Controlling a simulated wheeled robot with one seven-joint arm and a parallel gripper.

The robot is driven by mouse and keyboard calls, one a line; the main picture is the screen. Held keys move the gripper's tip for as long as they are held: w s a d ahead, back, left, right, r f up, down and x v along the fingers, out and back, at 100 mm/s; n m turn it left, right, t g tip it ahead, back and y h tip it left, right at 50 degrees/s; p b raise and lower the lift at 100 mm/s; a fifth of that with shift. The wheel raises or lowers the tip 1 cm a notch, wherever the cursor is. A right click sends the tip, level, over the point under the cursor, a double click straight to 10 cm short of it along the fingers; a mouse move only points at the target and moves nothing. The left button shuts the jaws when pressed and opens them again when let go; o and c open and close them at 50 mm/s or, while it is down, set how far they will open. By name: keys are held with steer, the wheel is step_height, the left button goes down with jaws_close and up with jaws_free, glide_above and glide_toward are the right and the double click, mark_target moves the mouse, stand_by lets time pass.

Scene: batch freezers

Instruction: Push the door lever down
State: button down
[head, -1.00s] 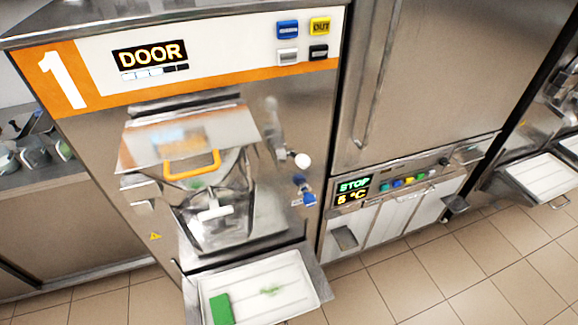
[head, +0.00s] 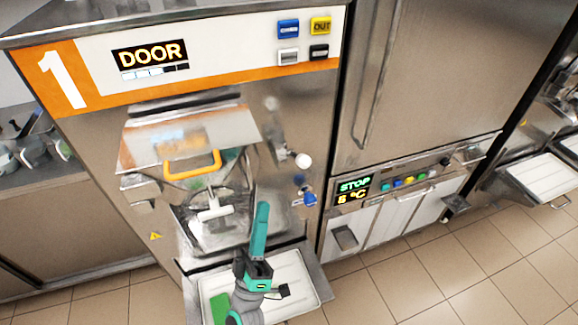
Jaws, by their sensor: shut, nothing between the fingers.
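The door lever (head: 290,154) is on the right of the freezer front, a metal arm ending in a white ball knob (head: 303,161). My gripper (head: 263,206) rises from the bottom of the head view, teal, its fingers together and empty. Its tip shows below and left of the white knob, in front of the machine's lower front, with a visible gap to the lever in the picture. The freezer's display (head: 150,55) reads DOOR. The front has a tilted metal lid with an orange handle (head: 192,165) above a mixing paddle (head: 212,207).
A blue-knobbed control (head: 309,198) sits just below the lever. A white tray (head: 300,283) juts out beneath, holding a green block (head: 220,308) and partly covered by my arm. A second cabinet with a STOP display (head: 353,185) stands to the right. Tiled floor is clear at lower right.

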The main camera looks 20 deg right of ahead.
mark_target(295, 158)
steer(key=shift+w+d+r+m+g+h, duration=0.3)
steer(key=shift+w+r+h, duration=0.2)
steer(key=shift+r+h, duration=0.2)
steer(key=shift+w+d+r+m+g+h, duration=0.2)
steer(key=shift+w+r+m+g+h, duration=0.15)
steer(key=shift+w+r+h, duration=0.35)
steer(key=shift+s, duration=0.15)
steer(key=x, duration=1)
steer(key=shift+s+d+f, duration=0.4)
steer(key=shift+d+f, duration=0.2)
steer(key=shift+d, duration=0.1)
steer(key=shift+s+d+f, duration=0.45)
steer(key=shift+d+f, duration=0.2)
steer(key=shift+d, duration=0.1)
steer(key=shift+a+f, duration=0.1)
steer(key=shift+f, duration=0.1)
